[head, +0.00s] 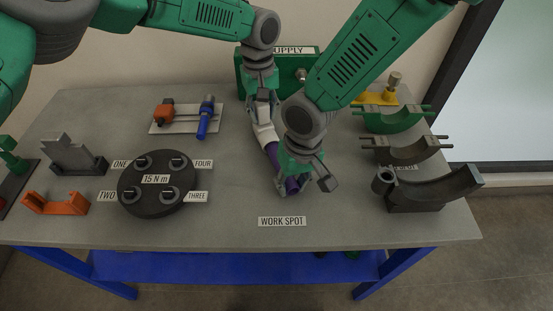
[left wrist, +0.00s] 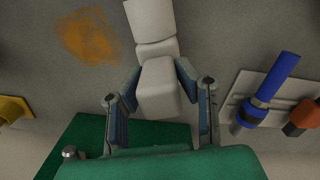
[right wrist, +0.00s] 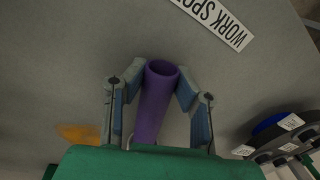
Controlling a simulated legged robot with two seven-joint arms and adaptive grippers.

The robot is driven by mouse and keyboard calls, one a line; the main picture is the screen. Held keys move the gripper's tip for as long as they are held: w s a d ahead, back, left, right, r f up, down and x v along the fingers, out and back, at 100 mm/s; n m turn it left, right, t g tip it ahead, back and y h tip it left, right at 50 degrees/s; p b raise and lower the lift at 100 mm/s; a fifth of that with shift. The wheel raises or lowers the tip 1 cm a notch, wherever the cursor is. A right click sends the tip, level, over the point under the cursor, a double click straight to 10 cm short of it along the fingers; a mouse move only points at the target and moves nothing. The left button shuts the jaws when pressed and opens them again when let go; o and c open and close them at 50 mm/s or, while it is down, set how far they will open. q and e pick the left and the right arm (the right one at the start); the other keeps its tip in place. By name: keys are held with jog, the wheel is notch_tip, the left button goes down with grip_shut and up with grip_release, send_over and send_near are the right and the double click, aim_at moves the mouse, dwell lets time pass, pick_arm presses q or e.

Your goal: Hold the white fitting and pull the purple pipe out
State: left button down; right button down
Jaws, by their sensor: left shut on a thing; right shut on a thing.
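The white fitting (head: 264,133) lies at the middle of the table, partly hidden by my grippers. In the left wrist view the white fitting (left wrist: 156,50) runs up from between my left fingers. My left gripper (head: 262,108) is shut on its far end; it also shows in the left wrist view (left wrist: 158,85). The purple pipe (head: 272,152) shows between the fitting and my right gripper (head: 296,180), which is shut on it. In the right wrist view the pipe's open end (right wrist: 161,72) sits between my right fingers (right wrist: 160,90). Whether pipe and fitting still join is hard to tell.
A black disc (head: 157,205) with several studs stands left of the pipe. A plate with blue and orange valves (head: 186,118) lies behind it. Curved saddles (head: 432,190) line the right side. A green supply box (head: 243,75) stands at the back. The table by the WORK SPOT label (head: 282,221) is clear.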

aim_at(301, 215)
pick_arm(q)
jog(key=shift+s+f, duration=0.15)
jog(key=shift+f, duration=0.15)
pick_arm(e)
jog(key=shift+s+d, duration=0.3)
jog(key=shift+s, duration=0.6)
jog(key=shift+s+d, duration=0.35)
jog(key=shift+s, duration=0.55)
jog(key=shift+s+d, duration=0.3)
jog(key=shift+s, duration=0.6)
jog(key=shift+f, duration=0.45)
jog(key=c, duration=1.2)
grip_release()
jog(key=r, duration=0.4)
jog(key=d+r, duration=0.1)
jog(key=r, duration=0.6)
jog(key=shift+w+d+r, duration=0.2)
jog(key=shift+w+r, duration=0.05)
jog(key=shift+r, duration=0.15)
